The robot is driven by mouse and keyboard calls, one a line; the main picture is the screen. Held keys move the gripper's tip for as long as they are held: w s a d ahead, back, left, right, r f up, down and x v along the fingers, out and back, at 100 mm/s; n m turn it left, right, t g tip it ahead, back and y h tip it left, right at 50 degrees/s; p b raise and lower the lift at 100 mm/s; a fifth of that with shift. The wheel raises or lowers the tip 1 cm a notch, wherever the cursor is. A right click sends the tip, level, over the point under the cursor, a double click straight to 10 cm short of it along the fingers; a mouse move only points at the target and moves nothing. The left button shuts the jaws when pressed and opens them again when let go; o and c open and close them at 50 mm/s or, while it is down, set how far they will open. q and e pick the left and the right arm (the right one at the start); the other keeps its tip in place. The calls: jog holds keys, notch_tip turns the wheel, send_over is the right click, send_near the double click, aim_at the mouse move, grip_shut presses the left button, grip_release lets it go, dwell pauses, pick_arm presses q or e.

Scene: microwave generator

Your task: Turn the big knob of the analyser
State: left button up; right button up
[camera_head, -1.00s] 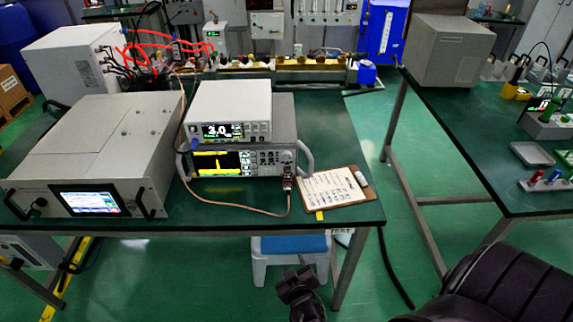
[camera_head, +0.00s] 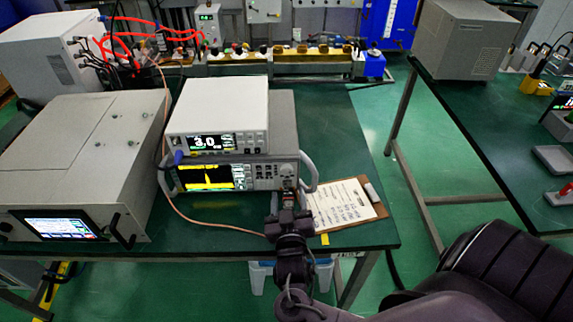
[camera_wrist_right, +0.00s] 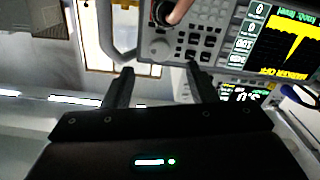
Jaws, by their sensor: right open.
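The analyser (camera_head: 240,178) is the lower grey instrument on the green bench, with a yellow trace on its screen (camera_head: 205,178). Its big knob (camera_head: 287,170) is at the right of the front panel. In the right wrist view the panel is upside down, and the round grey knob (camera_wrist_right: 160,48) shows just beyond my fingertips. My right gripper (camera_head: 289,205) is in front of the analyser's right end, below the knob. In the wrist view its fingers (camera_wrist_right: 160,72) are apart, with nothing between them. They seem not to touch the knob. My left gripper is not in view.
A white meter (camera_head: 217,112) stands on the analyser. A handle (camera_head: 309,172) juts out right of the knob. A copper-coloured cable (camera_head: 205,222) runs to a connector (camera_wrist_right: 165,12) near the knob. A clipboard (camera_head: 345,205) lies to the right. A large grey box (camera_head: 85,150) stands left.

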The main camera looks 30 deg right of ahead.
aim_at(287, 173)
jog(key=shift+w+d+r, duration=0.1)
jog(key=shift+w+d, duration=0.15)
jog(key=shift+w, duration=0.15)
jog(key=x, duration=0.2)
jog(key=p+x, duration=0.1)
jog(key=shift+w+r, duration=0.1)
jog(key=shift+r, duration=0.15)
jog(key=shift+x, duration=1.2)
jog(key=shift+w+d+f, duration=0.15)
jog(key=shift+w+f, duration=0.05)
jog(key=shift+f, duration=0.05)
jog(key=shift+w, duration=0.1)
jog(key=c, duration=1)
jog(key=shift+r+n+p, duration=0.25)
jog(key=shift+n+p, duration=0.65)
jog(key=shift+p, duration=0.25)
jog(key=shift+d+f+n+p, duration=0.15)
jog(key=shift+n+p, duration=0.45)
jog(key=shift+n, duration=0.5)
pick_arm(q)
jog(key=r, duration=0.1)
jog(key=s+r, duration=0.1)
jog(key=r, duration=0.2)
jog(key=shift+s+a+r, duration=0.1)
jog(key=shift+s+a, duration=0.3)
pick_arm(e)
jog(key=o, duration=1)
